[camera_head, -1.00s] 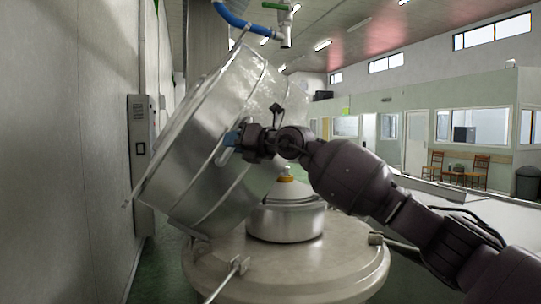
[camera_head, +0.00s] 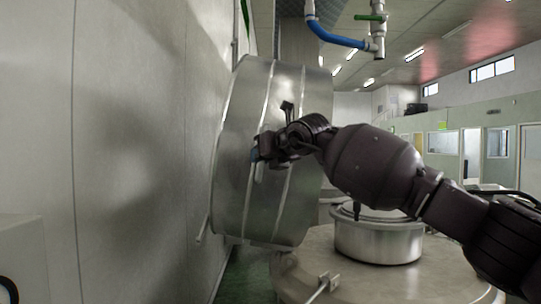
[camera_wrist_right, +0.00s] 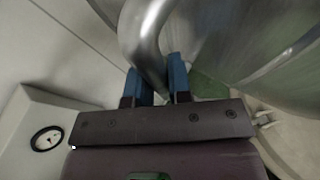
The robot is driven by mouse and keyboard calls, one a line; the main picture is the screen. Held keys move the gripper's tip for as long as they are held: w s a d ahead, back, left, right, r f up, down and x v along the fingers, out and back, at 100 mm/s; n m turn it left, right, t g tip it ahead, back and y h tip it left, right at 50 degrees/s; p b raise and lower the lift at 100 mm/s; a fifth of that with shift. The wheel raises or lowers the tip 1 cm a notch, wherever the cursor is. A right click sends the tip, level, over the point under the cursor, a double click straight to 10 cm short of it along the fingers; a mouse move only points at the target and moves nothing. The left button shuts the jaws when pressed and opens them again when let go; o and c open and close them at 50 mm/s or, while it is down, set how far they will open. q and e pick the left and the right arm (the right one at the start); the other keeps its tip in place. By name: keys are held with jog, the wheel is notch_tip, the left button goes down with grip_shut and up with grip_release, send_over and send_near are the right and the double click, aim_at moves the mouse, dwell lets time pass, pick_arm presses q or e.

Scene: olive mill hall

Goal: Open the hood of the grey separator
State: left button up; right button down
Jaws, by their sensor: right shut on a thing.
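The separator's hood (camera_head: 285,205) is a big shiny metal drum, tipped up on its side and standing nearly upright beside the wall in the head view. The round separator base (camera_head: 310,260) is uncovered to its lower right. My right gripper (camera_head: 256,155) is shut on the bar handle (camera_head: 260,173) on the hood's side. In the right wrist view, the curved handle (camera_wrist_right: 143,35) passes between the blue fingertips (camera_wrist_right: 158,85), with the hood (camera_wrist_right: 245,45) at the right. My left gripper is not in view.
A plain wall (camera_head: 110,130) stands close at the left, behind the hood. A metal bowl (camera_head: 378,240) sits on the base. A blue pipe (camera_head: 335,38) and a valve hang above. A pale box with a round dial (camera_wrist_right: 46,138) shows in the right wrist view.

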jog(key=c, duration=1.1)
grip_release()
jog(key=shift+d, duration=0.1)
jog(key=shift+o, duration=0.2)
